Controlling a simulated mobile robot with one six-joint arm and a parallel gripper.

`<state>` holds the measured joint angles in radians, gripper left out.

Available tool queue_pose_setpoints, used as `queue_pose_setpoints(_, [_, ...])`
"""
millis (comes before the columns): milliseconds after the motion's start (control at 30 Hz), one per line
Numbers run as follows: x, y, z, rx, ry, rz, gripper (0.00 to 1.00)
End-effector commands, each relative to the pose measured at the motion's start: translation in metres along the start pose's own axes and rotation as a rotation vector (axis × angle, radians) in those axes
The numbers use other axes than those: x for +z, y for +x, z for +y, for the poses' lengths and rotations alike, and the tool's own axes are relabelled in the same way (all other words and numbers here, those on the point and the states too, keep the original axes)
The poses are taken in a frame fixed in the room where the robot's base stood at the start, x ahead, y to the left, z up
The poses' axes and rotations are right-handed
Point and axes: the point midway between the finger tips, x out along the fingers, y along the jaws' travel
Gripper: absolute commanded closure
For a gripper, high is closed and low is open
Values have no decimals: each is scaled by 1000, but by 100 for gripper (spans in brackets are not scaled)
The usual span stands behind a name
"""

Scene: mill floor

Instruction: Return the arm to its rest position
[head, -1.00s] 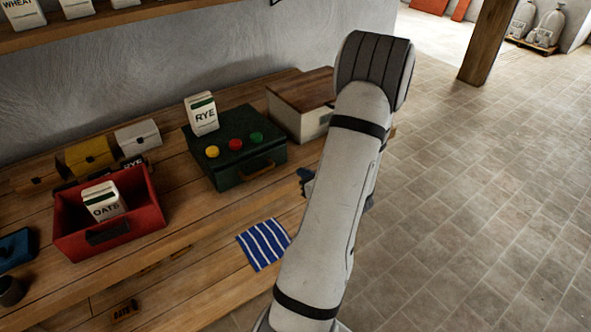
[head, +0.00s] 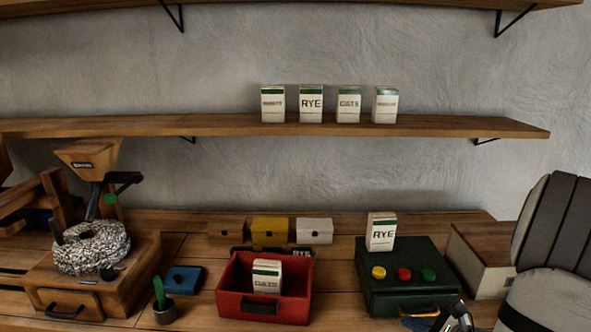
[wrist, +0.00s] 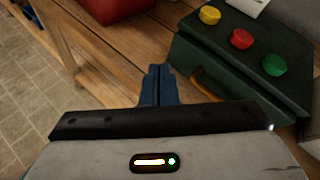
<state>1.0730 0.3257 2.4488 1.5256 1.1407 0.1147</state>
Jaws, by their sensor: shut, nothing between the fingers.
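My arm shows at the right edge of the head view, with its upper link raised and cut off by the frame. My gripper (wrist: 158,86) is shut and empty in the wrist view, its blue fingers together, above the workbench's front edge. The dark green box (wrist: 225,75) with yellow, red and green buttons lies just beyond and to the right of the fingers, apart from them as far as I can tell. In the head view, only part of the wrist and a bit of blue show at the bottom, in front of the green box (head: 385,297).
A red bin (head: 235,305) holds an OATS carton (head: 267,275). A RYE carton (head: 382,232) stands on the green box. A wooden-lidded box (head: 490,250) is beside my arm. A millstone device (head: 92,246) stands left; a shelf (head: 420,125) with cartons is above. Tiled floor (wrist: 40,130) is clear.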

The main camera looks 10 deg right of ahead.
Motion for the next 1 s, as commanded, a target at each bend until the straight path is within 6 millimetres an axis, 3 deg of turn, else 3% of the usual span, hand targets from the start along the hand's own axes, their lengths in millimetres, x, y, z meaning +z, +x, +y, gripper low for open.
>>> queue_pose_setpoints(33, [26,13,24,120,-128,4,100])
queue_pose_setpoints(200, [78,26,104,483,-546,28,100])
queue_pose_setpoints(300, [96,21,144,671,-808,44,100])
queue_pose_setpoints(433, [111,6,182,881,-1167,64,100])
queue_pose_setpoints(600, [126,-18,206,1080,-1658,94,100])
queue_pose_setpoints(733, [138,-32,208,1158,-1984,121,100])
queue_pose_setpoints(900, [151,-42,206,1189,-2243,148,100])
queue_pose_setpoints(1000, [154,-43,205,1193,-2300,156,100])
